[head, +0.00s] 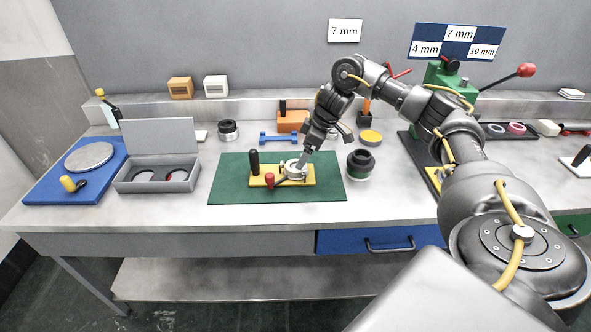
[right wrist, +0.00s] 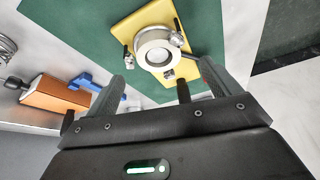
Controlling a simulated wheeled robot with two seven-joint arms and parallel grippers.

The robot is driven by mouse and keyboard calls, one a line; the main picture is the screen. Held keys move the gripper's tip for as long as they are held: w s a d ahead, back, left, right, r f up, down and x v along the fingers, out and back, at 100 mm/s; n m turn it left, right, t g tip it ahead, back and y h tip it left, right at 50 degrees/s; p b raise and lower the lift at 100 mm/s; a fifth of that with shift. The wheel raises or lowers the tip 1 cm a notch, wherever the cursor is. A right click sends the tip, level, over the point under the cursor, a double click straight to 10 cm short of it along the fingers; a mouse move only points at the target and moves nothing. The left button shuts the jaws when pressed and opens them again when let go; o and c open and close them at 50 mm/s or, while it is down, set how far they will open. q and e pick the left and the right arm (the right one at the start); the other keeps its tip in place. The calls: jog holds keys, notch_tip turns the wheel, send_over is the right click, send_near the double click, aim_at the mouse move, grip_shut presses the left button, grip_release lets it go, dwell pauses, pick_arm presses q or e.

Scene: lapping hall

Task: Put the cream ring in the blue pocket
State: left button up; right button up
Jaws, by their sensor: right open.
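The cream ring (right wrist: 154,48) sits in a clamp on a yellow plate (right wrist: 117,30), which lies on a green mat. An open grey box (head: 126,184) left of the mat holds round dark insets with red and pale edges. I cannot pick out a blue pocket. My left gripper is out of view.
The plate carries an upright black handle (head: 254,162) and a red-knobbed lever (head: 270,180). A blue holder (head: 279,138) and an orange block (head: 292,121) are behind. Bench is clear between box and mat.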

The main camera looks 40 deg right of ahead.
jog(key=shift+a+f, duration=0.1)
jog(key=shift+f, duration=0.3)
jog(key=shift+w+a+f, duration=0.1)
jog(key=shift+w+f, duration=0.1)
jog(key=shift+f, duration=0.1)
jog(key=x, duration=0.3)
jog(key=shift+w+f+p, duration=0.25)
jog(key=shift+f+p, duration=0.1)
jog(key=shift+p, duration=0.05)
jog(key=shift+w+f, duration=0.1)
jog(key=shift+f, duration=0.1)
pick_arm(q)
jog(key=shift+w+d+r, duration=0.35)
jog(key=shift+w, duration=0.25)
